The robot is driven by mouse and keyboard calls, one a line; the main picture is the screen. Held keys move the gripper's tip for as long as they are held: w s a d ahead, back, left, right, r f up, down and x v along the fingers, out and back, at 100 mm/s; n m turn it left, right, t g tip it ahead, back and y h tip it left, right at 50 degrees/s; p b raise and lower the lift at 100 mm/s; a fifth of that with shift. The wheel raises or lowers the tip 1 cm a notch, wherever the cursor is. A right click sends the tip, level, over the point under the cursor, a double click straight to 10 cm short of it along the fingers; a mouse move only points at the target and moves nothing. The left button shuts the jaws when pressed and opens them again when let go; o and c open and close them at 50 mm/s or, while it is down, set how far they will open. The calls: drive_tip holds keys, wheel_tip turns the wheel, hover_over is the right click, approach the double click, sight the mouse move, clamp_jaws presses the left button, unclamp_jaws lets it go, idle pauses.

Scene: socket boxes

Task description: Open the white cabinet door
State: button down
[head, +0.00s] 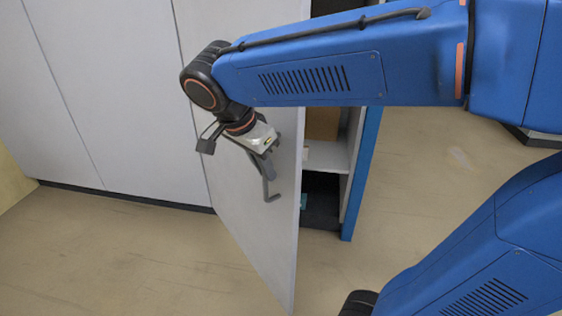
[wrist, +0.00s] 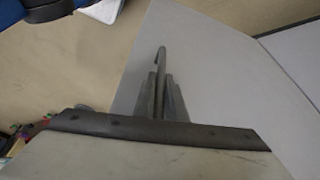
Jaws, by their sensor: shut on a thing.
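The white cabinet door (head: 255,220) stands swung open, away from the cabinet front, with shelves visible behind its edge. Its grey handle (head: 269,190) is on the door's face. My gripper (head: 264,163) is at the upper part of the handle, shut on it. The door's white face (wrist: 215,75) lies behind the fingers there.
The open cabinet's white shelf (head: 326,156) and a brown box (head: 322,124) show inside, above a dark bottom compartment. A blue side edge (head: 362,175) bounds it on the right. Closed white doors (head: 110,90) line the left. The wooden floor (head: 120,255) in front is clear.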

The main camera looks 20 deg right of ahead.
drive_tip(key=a, duration=1.9)
drive_tip(key=shift+w+a, duration=0.35)
drive_tip(key=shift+a, duration=0.05)
drive_tip(key=c, duration=1.8)
unclamp_jaws()
drive_tip(key=shift+r, duration=0.1)
drive_tip(key=v, duration=1.7)
drive_tip(key=shift+a+r, duration=0.1)
